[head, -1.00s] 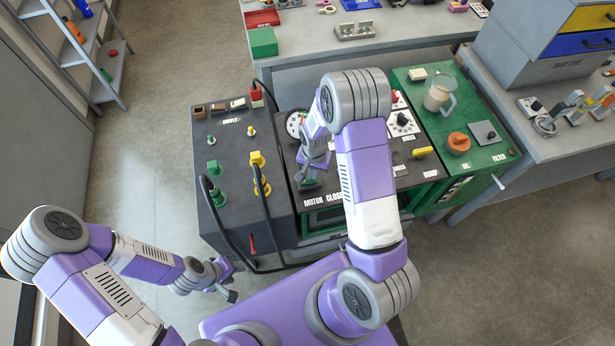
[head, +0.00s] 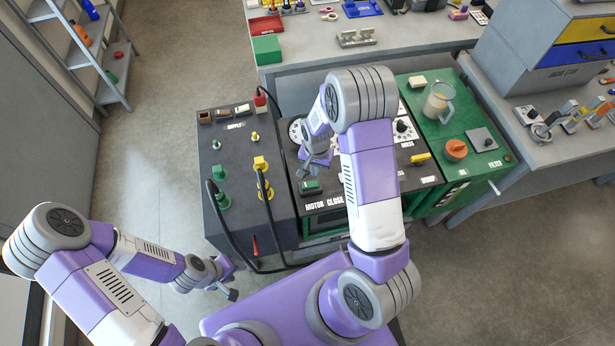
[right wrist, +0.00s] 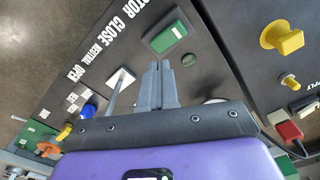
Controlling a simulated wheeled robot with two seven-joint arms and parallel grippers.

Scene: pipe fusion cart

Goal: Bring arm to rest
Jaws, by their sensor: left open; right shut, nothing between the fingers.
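My right arm reaches over the dark cart panel (head: 232,158) in the head view. Its gripper (head: 308,172) is shut with nothing between the fingers, just beyond the green rocker switch (head: 311,188) above the "MOTOR CLOSE" lettering. In the right wrist view the shut fingers (right wrist: 158,72) point over the panel, and the green switch (right wrist: 170,32) lies beyond their tips, apart from them in the picture. My left arm is folded low at the left of the head view.
Black cables loop from the green connector (head: 220,201) and yellow connector (head: 261,164) on the panel. A green board (head: 470,130) with a clear jug (head: 438,101) and orange knob (head: 456,149) is at right. A grey workbench (head: 300,57) stands behind. Floor at left is clear.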

